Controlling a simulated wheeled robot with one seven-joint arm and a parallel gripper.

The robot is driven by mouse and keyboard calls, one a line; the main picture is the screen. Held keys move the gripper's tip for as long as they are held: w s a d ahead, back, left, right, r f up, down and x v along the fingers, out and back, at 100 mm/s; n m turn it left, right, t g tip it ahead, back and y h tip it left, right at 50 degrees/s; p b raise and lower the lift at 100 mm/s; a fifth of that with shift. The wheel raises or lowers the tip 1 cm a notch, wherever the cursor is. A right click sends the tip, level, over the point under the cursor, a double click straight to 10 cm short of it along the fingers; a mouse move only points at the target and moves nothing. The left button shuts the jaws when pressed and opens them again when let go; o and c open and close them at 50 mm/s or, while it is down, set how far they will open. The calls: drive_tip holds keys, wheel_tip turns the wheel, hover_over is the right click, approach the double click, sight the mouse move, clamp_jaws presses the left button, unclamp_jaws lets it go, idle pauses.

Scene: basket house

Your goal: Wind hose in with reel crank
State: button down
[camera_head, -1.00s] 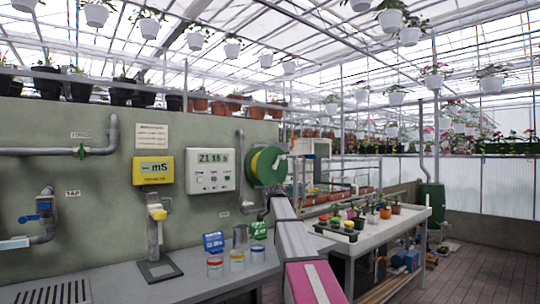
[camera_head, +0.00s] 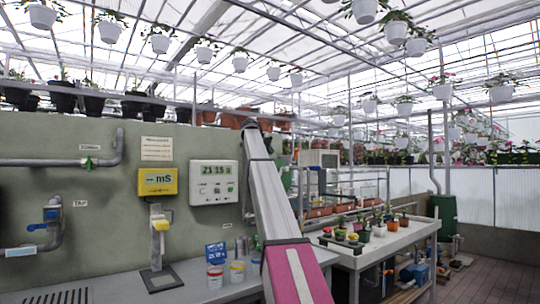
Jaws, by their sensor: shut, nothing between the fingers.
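The hose reel is mostly hidden behind my raised arm. Only a thin green edge of the reel (camera_head: 286,180) shows just right of the arm, against the green-grey wall. Its crank and the hose cannot be made out. My arm rises from the bottom centre, with a pink-striped link near the camera and a grey link reaching up past the reel's place to the top of the wall. My gripper is not visible, and whether it touches the reel cannot be told.
A white controller box (camera_head: 213,183) and yellow meter (camera_head: 157,182) hang left of the arm. Jars (camera_head: 237,271) and a blue sign (camera_head: 215,252) stand on the grey bench (camera_head: 190,292). A potted-plant table (camera_head: 340,260) stands right. Floor at far right looks clear.

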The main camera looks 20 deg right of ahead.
sight(285, 168)
drive_tip(key=x, duration=1.1)
drive_tip(key=shift+d+f, duration=0.3)
drive_tip(key=shift+w+d, duration=0.1)
drive_tip(key=shift+d, duration=0.1)
